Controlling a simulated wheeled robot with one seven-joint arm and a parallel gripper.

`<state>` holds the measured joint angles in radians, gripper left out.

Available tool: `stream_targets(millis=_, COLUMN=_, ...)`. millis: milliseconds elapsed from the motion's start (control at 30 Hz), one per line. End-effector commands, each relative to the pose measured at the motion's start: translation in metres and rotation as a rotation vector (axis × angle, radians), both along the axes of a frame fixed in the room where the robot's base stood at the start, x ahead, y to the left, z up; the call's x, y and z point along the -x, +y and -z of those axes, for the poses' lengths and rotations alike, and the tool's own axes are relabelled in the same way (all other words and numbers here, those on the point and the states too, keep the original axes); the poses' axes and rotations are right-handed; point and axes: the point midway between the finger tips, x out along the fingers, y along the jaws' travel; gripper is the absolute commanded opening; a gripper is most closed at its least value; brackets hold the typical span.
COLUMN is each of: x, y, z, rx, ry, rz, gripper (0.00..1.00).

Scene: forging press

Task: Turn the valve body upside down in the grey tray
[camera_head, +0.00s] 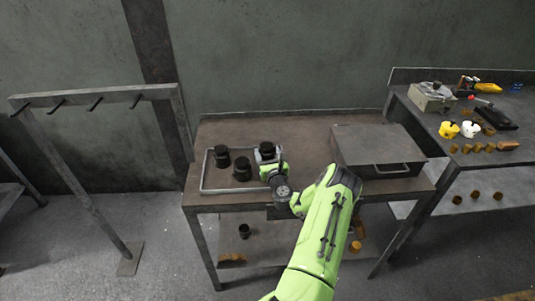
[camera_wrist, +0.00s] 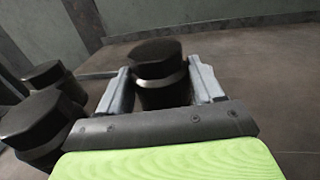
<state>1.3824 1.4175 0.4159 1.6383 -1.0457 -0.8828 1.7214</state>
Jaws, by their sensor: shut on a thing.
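A dark valve body (camera_wrist: 158,72) with a wide faceted top and a lighter band stands between the two fingers of my gripper (camera_wrist: 162,88) in the wrist view. My gripper is shut on it. In the head view this valve body (camera_head: 267,149) shows at the right end of the grey tray (camera_head: 203,176), with my gripper (camera_head: 268,162) partly covering it. Two more dark valve bodies, one at the back left (camera_head: 222,156) and one nearer the middle (camera_head: 242,169), stand in the tray. Whether the held one touches the tray floor I cannot tell.
The tray lies on a brown workbench (camera_head: 300,128). A grey lidded box (camera_head: 375,146) stands right of my arm. A second table at the right holds a metal box (camera_head: 432,97), yellow and white pieces and tools. A hook rack (camera_head: 95,100) stands at the left.

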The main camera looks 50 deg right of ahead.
Motion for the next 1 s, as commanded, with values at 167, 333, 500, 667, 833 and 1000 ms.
stream_targets(millis=167, x=0.000, y=0.000, z=-0.001, rx=0.002, ry=-0.004, rz=0.000, gripper=0.32)
stream_targets(millis=333, x=0.000, y=0.000, z=-0.001, rx=0.002, ry=-0.004, rz=0.000, gripper=0.78)
stream_targets(millis=500, x=0.000, y=0.000, z=0.000, rx=0.000, ry=-0.002, rz=0.000, gripper=0.96)
stream_targets(millis=667, x=0.000, y=0.000, z=0.001, rx=-0.001, ry=0.001, rz=-0.001, gripper=0.96)
stream_targets(millis=833, x=0.000, y=0.000, z=-0.016, rx=0.000, ry=-0.002, rz=0.000, gripper=0.96)
stream_targets(millis=1000, x=0.000, y=0.000, z=-0.060, rx=0.002, ry=-0.003, rz=0.000, gripper=0.96)
